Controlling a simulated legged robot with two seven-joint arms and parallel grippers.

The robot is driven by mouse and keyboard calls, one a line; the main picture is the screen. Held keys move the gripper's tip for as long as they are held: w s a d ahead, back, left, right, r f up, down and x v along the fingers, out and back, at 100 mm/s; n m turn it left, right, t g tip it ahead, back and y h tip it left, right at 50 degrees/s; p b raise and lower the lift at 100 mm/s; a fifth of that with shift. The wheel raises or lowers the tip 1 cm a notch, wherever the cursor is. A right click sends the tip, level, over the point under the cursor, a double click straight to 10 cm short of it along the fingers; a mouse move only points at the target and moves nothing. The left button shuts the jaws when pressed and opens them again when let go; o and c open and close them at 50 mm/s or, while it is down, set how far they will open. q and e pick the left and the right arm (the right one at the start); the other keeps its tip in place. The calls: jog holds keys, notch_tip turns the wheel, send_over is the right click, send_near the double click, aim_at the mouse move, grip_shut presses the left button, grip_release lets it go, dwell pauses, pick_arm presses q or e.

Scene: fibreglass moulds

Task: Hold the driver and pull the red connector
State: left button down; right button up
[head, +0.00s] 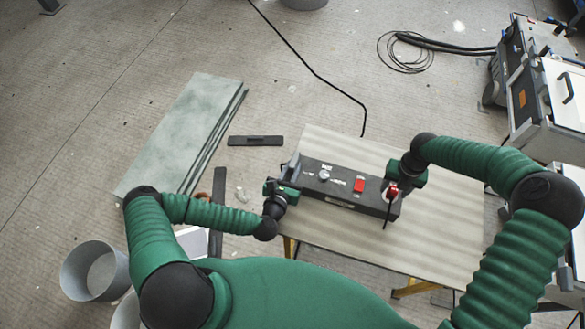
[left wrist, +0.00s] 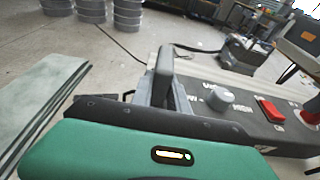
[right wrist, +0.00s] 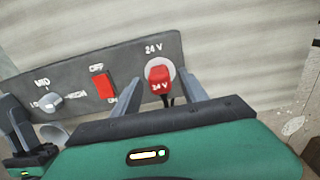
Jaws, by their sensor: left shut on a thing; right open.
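The driver (head: 335,186) is a dark grey box lying on the table, with a grey knob, a red switch and a 24 V socket. The red connector (right wrist: 160,77) sits at the socket, with a dark cable below it; it also shows in the head view (head: 391,193). My left gripper (head: 297,167) is shut on the driver at its left end. In the left wrist view its fingers close on a dark upright part there. My right gripper (right wrist: 172,88) is open at the right end, its fingers either side of the red connector. Contact with the connector cannot be told.
The pale table (head: 440,235) is bare around the driver. Grey-green panels (head: 185,130) are stacked on the floor at left, near a grey bucket (head: 92,270). Wheeled cases (head: 545,85) stand at the right. A black cable (head: 310,68) runs across the floor behind the table.

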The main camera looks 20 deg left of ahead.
aim_at(395, 189)
pick_arm(q)
jog(key=shift+s+f, duration=0.1)
jog(key=shift+f, duration=0.05)
pick_arm(e)
jog(key=shift+f, duration=1.15)
grip_shut()
dwell(1.1)
jog(key=shift+r, duration=0.15)
jog(key=shift+r, duration=2.9)
jog(key=shift+r, duration=0.1)
